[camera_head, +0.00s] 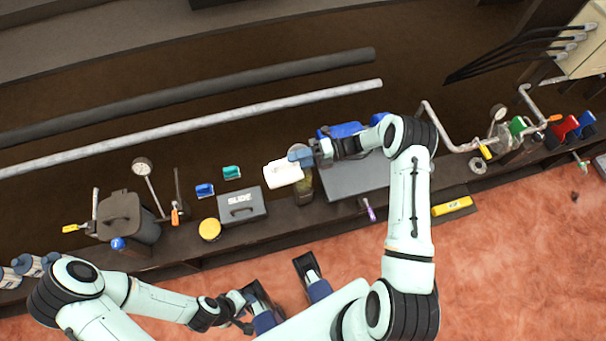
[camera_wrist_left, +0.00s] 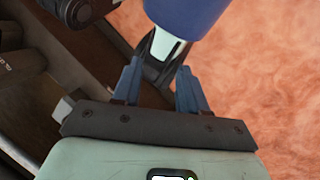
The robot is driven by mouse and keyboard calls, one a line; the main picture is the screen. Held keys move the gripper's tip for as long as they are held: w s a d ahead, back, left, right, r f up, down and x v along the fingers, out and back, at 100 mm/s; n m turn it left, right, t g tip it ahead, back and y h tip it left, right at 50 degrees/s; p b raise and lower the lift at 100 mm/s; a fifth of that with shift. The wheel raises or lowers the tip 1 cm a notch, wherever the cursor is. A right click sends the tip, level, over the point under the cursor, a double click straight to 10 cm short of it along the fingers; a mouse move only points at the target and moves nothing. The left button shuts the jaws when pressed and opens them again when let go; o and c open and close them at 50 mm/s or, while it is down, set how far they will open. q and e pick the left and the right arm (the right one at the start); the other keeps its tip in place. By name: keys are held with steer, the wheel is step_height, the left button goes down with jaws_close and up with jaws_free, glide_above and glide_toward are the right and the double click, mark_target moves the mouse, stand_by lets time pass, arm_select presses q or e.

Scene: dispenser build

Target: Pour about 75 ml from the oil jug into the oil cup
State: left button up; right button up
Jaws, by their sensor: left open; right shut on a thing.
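A white jug-like vessel (camera_head: 283,173), which I take for the oil jug, is at my right gripper (camera_head: 301,156), near the middle of the head view. The gripper is shut on it. The vessel looks tilted, but its spout and any stream cannot be made out. Just right of and below it stands a clear, dark-toned container (camera_head: 304,190), probably the oil cup. Its upper part is partly covered by the gripper, and its fill level is not readable. My left gripper (camera_head: 240,301) is open and empty, low in the head view; its fingers also show in the left wrist view (camera_wrist_left: 157,88).
A grey plate (camera_head: 350,180) and a blue object (camera_head: 345,130) are close right. Pipes run behind. Reddish floor is open in front.

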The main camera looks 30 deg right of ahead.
arm_select(q)
steer(key=shift+w+f+b, duration=0.2)
steer(key=shift+f+b, duration=0.25)
steer(key=shift+b, duration=0.05)
arm_select(e)
steer(key=shift+s+d+y, duration=0.1)
steer(key=shift+d+y, duration=0.2)
steer(key=a+r+h+p, duration=0.1)
steer(key=p, duration=0.1)
steer(key=a+r+h+p, duration=0.1)
steer(key=p, duration=0.2)
steer(key=shift+w+a+r+g, duration=0.15)
steer(key=shift+w+r+g, duration=0.05)
steer(key=shift+w+g, duration=0.15)
steer(key=shift+w+a+f+h+p, duration=0.1)
steer(key=shift+a+f+h+p, duration=0.3)
steer(key=shift+f+h, duration=0.3)
arm_select(q)
steer(key=shift+g, duration=0.3)
steer(key=r, duration=0.1)
steer(key=s+r, duration=0.1)
steer(key=r, duration=0.2)
steer(key=shift+s+r, duration=0.2)
steer(key=shift+s, duration=0.2)
arm_select(e)
steer(key=shift+d+f, duration=0.1)
